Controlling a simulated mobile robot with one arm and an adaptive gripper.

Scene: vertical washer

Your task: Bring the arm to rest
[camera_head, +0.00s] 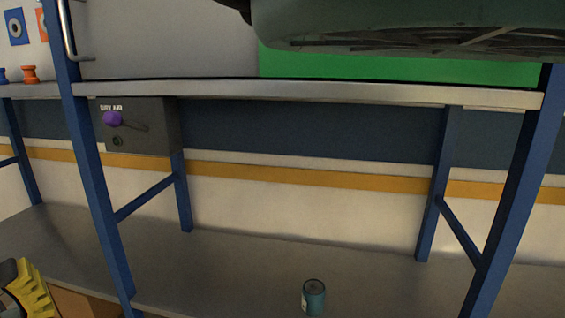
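I cannot make out my gripper in the head view. No arm link of mine can be identified for sure. A large dark grey-green rounded form (410,25) fills the top right, close to the camera and cut off by the frame edge; I cannot tell what it is.
A blue-framed bench has a metal top (330,93) and a lower metal shelf (250,260). A grey box with a purple knob (112,118) hangs under the top. A teal can (314,296) stands upright on the shelf. A yellow-and-black ribbed thing (35,292) is at lower left.

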